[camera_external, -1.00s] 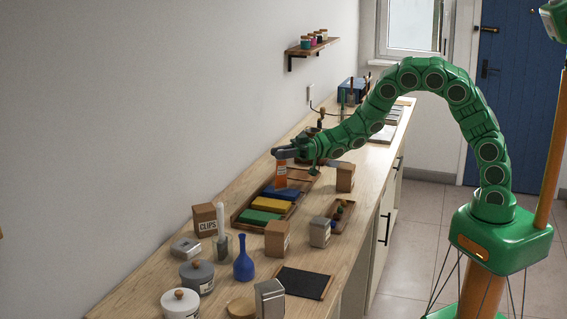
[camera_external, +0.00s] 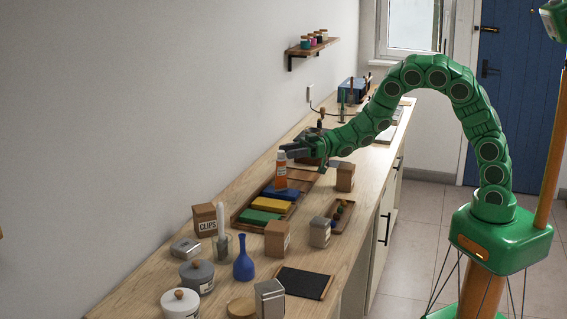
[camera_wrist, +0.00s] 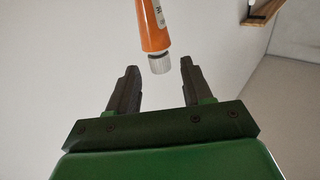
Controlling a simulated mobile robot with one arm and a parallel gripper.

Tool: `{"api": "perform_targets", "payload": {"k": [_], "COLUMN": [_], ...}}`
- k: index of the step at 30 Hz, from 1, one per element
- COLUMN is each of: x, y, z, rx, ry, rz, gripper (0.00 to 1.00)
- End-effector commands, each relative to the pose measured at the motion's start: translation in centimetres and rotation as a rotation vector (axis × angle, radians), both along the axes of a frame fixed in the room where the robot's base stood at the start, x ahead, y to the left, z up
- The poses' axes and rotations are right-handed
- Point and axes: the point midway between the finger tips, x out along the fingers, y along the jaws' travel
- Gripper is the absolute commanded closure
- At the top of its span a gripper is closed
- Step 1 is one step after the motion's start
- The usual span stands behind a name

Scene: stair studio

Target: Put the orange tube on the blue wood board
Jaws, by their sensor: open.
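The orange tube (camera_external: 281,172) stands upright with its white cap on top. Its lower end meets the blue wood board (camera_external: 283,194) at the back of a wooden tray, and it appears to rest on it. My gripper (camera_external: 291,150) is open and empty beside the tube's cap, a little to its right. In the wrist view the tube (camera_wrist: 154,28) and its white cap lie just beyond the open fingertips of my gripper (camera_wrist: 157,72), apart from both fingers. The tube's lower end is out of the wrist view.
A yellow board (camera_external: 267,204) and a green board (camera_external: 253,216) lie in the tray (camera_external: 238,221) in front of the blue one. A cardboard box (camera_external: 345,177) stands to the right. Boxes, jars and a blue vase (camera_external: 243,262) fill the near counter. A wall shelf (camera_external: 312,47) hangs above.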

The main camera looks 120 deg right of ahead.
Motion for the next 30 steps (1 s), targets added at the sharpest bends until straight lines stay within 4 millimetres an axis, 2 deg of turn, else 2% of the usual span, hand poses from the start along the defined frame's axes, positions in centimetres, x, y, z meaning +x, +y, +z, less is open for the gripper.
{"api": "perform_targets", "payload": {"k": [3, 18, 23, 30], "x": [-1.8, -1.4, -1.4, -1.4], "y": [-0.1, 0.0, 0.1, 0.1], "z": [0.0, 6.1, 7.0, 7.1], "rx": [0.001, -0.002, -0.002, 0.0], "ry": [0.0, -0.003, -0.001, 0.0], "rz": [-0.003, 0.0, 0.0, 0.0], "gripper": [0.5, 0.5, 0.5, 0.5]}}
